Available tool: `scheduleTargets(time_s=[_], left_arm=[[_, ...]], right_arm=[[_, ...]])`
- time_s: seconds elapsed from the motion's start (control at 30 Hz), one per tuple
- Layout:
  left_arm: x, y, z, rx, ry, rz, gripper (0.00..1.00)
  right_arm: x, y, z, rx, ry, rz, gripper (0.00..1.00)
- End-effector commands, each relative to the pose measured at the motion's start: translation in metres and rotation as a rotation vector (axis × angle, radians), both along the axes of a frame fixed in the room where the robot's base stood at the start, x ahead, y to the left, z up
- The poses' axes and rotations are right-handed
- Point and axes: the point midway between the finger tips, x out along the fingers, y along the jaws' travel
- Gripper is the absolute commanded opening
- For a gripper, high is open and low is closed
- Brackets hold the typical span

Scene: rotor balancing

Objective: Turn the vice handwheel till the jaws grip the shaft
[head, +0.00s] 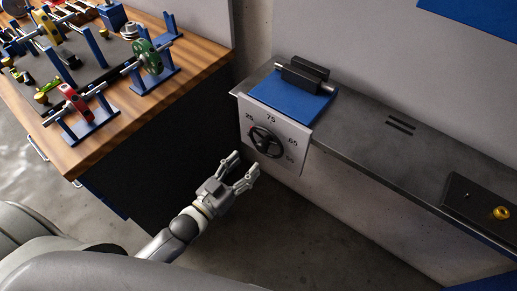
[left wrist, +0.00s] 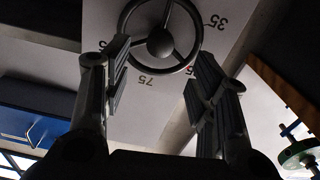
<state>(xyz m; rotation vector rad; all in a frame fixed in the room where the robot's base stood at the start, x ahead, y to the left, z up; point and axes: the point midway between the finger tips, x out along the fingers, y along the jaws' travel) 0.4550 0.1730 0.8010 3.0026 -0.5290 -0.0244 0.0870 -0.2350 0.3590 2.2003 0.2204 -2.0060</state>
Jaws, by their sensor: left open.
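The vice handwheel (head: 266,142) is a dark spoked wheel on a pale dial plate (head: 292,160) with numbers, on the front of the grey bench. In the left wrist view the handwheel (left wrist: 160,42) lies ahead, between and beyond the fingers. The vice (head: 304,75) has dark jaws on a blue base (head: 285,97) on the bench top. A light metal shaft (head: 322,70) lies at the jaws; whether they touch it cannot be told. My left gripper (head: 243,169) is open and empty, just below and left of the handwheel, apart from it. My right gripper is not in view.
A wooden table (head: 190,68) at the left carries several rotors on blue stands, including a green one (head: 148,57) and a red one (head: 74,102). A dark block with a brass part (head: 501,213) sits at the bench's right. Floor between is clear.

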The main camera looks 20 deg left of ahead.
Motion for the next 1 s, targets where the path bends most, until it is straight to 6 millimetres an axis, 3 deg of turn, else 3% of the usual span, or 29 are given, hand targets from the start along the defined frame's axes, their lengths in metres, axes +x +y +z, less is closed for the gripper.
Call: scheduleTargets(time_s=[0.2,0.43,0.87,1.0], left_arm=[[0.036,-0.013,0.002,0.000,-0.002,0.000,0.53],[0.062,-0.023,0.001,0.002,-0.002,0.000,0.53],[0.070,-0.026,0.000,0.002,-0.001,0.000,0.53],[0.070,-0.026,0.000,0.003,-0.001,0.000,0.39]], right_arm=[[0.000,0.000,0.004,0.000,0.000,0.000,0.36],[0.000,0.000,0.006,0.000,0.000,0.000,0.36],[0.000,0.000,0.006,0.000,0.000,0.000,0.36],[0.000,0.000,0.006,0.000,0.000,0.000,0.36]])
